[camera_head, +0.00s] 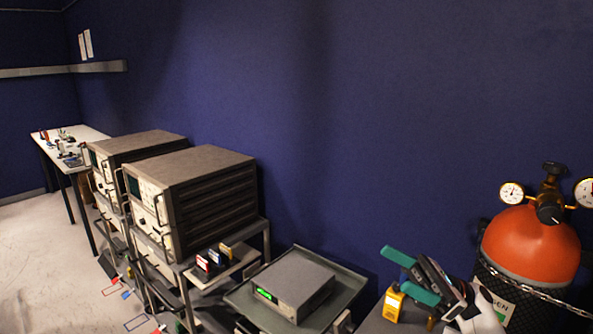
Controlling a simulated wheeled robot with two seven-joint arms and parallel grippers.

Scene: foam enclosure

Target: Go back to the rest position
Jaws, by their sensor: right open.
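My right gripper (396,270) is at the lower right, with green fingers spread apart and nothing visible between them. Its dark body and white wrist come in from the bottom right. A small yellow device (393,304) stands just below the lower finger, on a grey surface (374,322); I cannot tell whether the finger touches it. My left gripper is not in view.
An orange-topped gas cylinder (530,243) with gauges and a chain stands close right of my gripper. A grey tray (341,302) holds a box with a green display (295,287). Rack instruments (190,195) and a white table (88,136) are left. Blue walls close the back.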

